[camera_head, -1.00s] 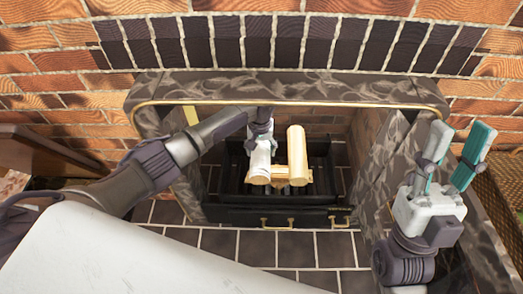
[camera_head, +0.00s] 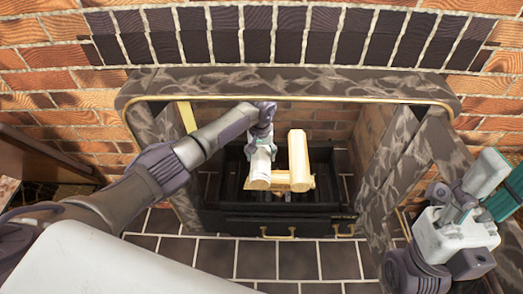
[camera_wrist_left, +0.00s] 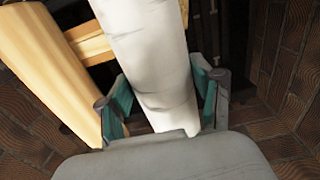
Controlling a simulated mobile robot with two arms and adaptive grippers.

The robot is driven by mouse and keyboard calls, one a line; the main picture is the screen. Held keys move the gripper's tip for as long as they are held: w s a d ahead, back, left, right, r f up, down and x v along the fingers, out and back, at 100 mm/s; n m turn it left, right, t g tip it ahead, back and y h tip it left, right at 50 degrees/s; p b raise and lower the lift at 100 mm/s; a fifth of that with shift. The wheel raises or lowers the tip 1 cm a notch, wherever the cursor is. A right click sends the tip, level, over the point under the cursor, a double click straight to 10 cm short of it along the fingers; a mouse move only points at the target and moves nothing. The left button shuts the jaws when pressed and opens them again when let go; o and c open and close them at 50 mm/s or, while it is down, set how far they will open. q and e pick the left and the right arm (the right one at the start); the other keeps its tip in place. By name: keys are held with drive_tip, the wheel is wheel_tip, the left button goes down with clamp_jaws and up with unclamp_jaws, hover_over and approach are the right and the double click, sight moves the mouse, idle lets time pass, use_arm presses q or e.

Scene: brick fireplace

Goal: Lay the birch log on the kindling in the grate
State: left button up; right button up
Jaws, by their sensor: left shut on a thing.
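The birch log (camera_head: 260,168) is pale and whitish. It lies lengthwise over the grate (camera_head: 225,190), left of a pale yellow kindling stick (camera_head: 299,158) that points the same way. A crosswise piece of kindling (camera_head: 281,181) shows between them. My left gripper (camera_head: 262,140) is at the log's far end. In the left wrist view its teal-padded fingers (camera_wrist_left: 162,98) are shut on the log (camera_wrist_left: 150,55), one on each side. Whether the log rests on the kindling or hangs just above it, I cannot tell. My right gripper (camera_head: 492,180) is open and empty at the right.
The dark grate has brass handles (camera_head: 278,234) on its front. A grey patterned stone surround (camera_head: 290,83) with a brass trim frames the opening closely at top and sides. Dark hearth tiles (camera_head: 300,262) lie clear in front.

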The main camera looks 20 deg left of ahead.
use_arm(q)
drive_tip(key=shift+f, duration=0.75)
idle(0.4)
drive_tip(key=o, duration=1.6)
